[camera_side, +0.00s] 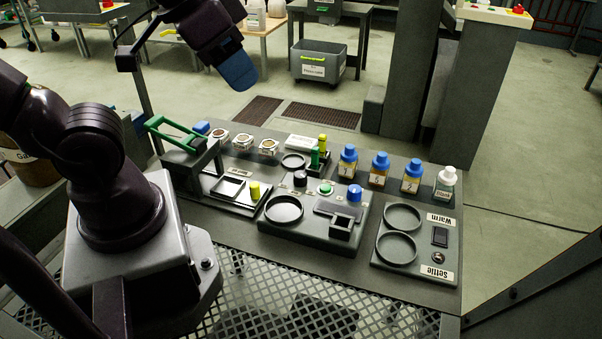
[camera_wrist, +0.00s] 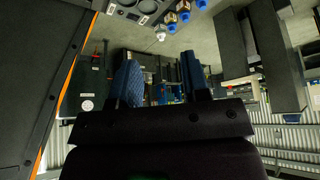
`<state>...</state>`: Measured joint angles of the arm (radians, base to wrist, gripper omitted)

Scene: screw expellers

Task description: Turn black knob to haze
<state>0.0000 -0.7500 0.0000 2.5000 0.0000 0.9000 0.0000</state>
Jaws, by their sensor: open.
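A small black knob (camera_side: 300,178) stands at the back left of the central grey device (camera_side: 305,237), beside a green button (camera_side: 325,189) and a blue knob (camera_side: 354,193). Small marks near it are too small to read, and I cannot make out "haze". Another small dark round control (camera_side: 438,258) is on the right panel, between the labels "Warm" and "Settle". My gripper (camera_side: 238,72) is high above the back left of the bench, well away from the knobs. In the wrist view my gripper (camera_wrist: 160,80) has its two blue fingers apart with nothing between them.
Several blue-capped bottles (camera_side: 380,168) and a white-capped bottle (camera_side: 446,182) line the back right. A green-handled press (camera_side: 180,135) stands at the left. The right panel (camera_side: 420,268) has two round recesses. The air above the bench is clear.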

